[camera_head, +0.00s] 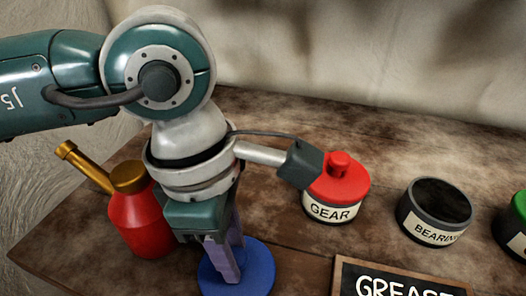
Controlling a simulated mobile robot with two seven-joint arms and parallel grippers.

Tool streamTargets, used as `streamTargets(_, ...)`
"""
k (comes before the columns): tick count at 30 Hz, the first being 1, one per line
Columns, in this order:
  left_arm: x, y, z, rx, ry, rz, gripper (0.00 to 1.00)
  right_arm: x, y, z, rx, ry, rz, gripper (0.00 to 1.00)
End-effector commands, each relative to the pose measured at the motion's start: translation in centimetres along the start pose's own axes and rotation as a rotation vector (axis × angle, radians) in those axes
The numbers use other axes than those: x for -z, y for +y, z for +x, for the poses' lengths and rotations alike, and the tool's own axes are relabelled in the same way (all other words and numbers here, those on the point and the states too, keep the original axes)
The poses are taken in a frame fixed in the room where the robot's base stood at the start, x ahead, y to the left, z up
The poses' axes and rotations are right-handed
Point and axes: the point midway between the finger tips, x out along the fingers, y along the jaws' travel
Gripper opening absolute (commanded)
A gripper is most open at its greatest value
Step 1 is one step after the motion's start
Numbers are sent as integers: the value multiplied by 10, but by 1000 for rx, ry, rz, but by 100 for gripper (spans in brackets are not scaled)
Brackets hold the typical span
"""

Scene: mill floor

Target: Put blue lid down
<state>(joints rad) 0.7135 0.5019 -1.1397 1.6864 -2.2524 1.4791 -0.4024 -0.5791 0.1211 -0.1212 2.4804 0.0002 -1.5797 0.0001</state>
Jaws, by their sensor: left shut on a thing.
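The blue lid (258,268) is a flat round disc at the bottom centre of the head view. My left gripper (226,268) points down over it and is shut on it; the fingers hide the lid's middle and its knob. I cannot tell whether the lid touches the table or is a little above it. My right gripper is not in view.
On the brown table (290,236) stand a red oil can (138,222) with a brass spout, a red-lidded GEAR jar (331,209), an open dark BEARING jar (430,226), and a green-lidded jar (520,207) at the right edge. A "GREASE" board (400,284) lies in front.

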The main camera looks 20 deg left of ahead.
Motion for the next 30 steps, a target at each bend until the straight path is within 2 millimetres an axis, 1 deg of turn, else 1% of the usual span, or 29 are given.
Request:
streamTargets(3,0,0,0,0,0,0,0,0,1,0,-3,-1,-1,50)
streamTargets(7,1,0,4,0,1,0,0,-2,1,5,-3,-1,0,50)
streamTargets(8,1,0,2,0,1,0,39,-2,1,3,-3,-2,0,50)
streamTargets(15,1,0,2,0,1,0,65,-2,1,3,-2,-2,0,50)
streamTargets(22,1,0,2,0,1,0,65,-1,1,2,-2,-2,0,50)
streamTargets(25,0,1,-4,0,0,0,65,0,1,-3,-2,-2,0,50)
streamTargets(26,0,1,-6,-2,0,0,65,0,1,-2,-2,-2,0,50)
streamTargets(29,0,2,-23,-4,-1,2,65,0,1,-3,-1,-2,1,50)
streamTargets(30,0,2,-32,-6,-1,2,65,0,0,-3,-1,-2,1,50)
